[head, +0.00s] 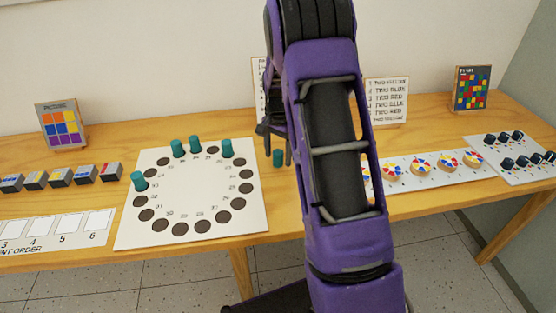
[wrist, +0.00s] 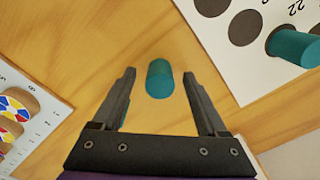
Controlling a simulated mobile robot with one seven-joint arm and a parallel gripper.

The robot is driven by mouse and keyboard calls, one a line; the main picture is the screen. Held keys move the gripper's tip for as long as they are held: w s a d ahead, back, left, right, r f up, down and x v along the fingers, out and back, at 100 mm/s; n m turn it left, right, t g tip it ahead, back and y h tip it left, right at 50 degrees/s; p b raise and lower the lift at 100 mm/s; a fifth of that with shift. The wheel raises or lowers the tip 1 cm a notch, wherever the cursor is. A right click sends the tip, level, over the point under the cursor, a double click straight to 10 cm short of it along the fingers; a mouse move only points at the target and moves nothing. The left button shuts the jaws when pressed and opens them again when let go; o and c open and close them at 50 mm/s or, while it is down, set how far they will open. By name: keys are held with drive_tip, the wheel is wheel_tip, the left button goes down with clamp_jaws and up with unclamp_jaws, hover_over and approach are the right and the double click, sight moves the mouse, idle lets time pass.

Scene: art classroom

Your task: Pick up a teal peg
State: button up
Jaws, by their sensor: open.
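A loose teal peg (head: 278,158) stands on the wooden table just right of the white peg board (head: 192,240). In the wrist view this teal peg (wrist: 159,80) is ahead of and between my open fingers, with clear space on both sides. My gripper (wrist: 158,88) is open and empty. In the head view my gripper (head: 271,135) is partly hidden behind my arm, above and close to the peg. Several other teal pegs (head: 139,181) stand on the board's ring of dark spots. One board peg (wrist: 294,46) shows at the upper right of the wrist view.
Right of my arm lies a white strip with colored discs (head: 448,163), then a board with dark knobs (head: 513,173). Grey blocks (head: 60,176) and a numbered card strip (head: 50,234) lie left. Upright cards (head: 388,101) stand at the back. Bare wood surrounds the loose peg.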

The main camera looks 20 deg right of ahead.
clamp_jaws()
idle(0.4)
